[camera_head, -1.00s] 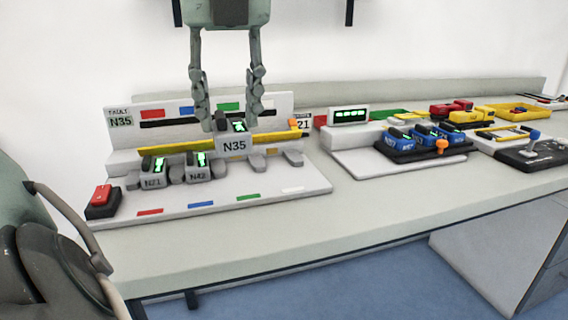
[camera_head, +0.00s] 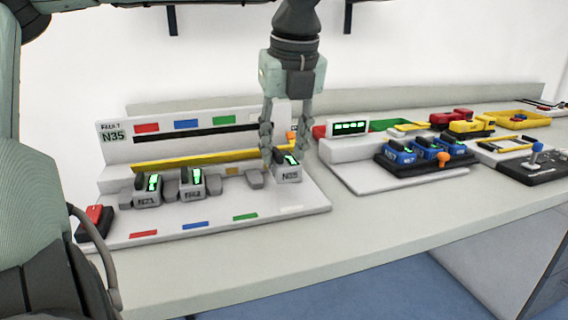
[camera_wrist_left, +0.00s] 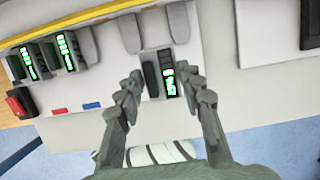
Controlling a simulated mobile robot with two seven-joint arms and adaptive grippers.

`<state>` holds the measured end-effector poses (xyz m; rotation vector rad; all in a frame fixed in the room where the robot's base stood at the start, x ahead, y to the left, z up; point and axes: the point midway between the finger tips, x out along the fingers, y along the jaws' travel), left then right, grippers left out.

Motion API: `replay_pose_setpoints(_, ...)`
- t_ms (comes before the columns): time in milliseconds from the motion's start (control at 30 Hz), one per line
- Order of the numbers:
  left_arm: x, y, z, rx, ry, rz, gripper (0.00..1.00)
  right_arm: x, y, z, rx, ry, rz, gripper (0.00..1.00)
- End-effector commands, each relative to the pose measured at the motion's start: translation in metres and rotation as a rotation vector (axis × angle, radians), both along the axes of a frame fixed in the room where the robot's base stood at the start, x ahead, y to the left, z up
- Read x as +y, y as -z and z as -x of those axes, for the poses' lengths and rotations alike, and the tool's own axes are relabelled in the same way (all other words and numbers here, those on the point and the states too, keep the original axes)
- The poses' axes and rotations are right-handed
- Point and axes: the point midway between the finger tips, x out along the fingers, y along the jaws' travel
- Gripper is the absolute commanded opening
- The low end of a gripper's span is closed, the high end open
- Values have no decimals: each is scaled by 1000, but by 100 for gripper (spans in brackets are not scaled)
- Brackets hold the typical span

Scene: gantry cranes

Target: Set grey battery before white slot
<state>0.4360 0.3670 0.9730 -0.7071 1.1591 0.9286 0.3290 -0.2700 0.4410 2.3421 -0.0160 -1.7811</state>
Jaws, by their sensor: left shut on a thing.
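The grey battery (camera_head: 287,172), with a green display and a label that looks like N35, is at the right end of the white rack board (camera_head: 190,226). My left gripper (camera_head: 285,155) points down and is shut on it. In the left wrist view the battery (camera_wrist_left: 169,82) shows between the fingers (camera_wrist_left: 160,75). The pale white slot mark (camera_head: 290,209) lies on the board in front of the battery. I cannot tell whether the battery touches the board. My right gripper is not in view.
Two other grey batteries, N21 (camera_head: 147,190) and one beside it (camera_head: 191,184), stand to the left. A yellow bar (camera_head: 200,159) runs behind them. A red button (camera_head: 94,217) is at the board's left end. Blue batteries (camera_head: 400,153) stand on a black tray to the right.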

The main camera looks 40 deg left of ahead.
Motion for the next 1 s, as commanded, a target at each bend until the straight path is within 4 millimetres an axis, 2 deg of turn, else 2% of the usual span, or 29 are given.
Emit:
replay_pose_setpoints(300, 0, 38, 0, 1, 0, 2, 2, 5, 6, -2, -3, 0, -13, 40)
replay_pose_setpoints(633, 0, 41, 0, -2, -2, 0, 2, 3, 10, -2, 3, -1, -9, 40)
replay_pose_setpoints(833, 0, 42, 0, -2, -2, 0, 2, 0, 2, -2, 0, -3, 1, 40)
replay_pose_setpoints(867, 0, 42, 0, 0, -1, 0, 40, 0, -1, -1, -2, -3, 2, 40)
replay_pose_setpoints(1000, 0, 42, 0, 0, -1, 0, 57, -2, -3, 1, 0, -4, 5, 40)
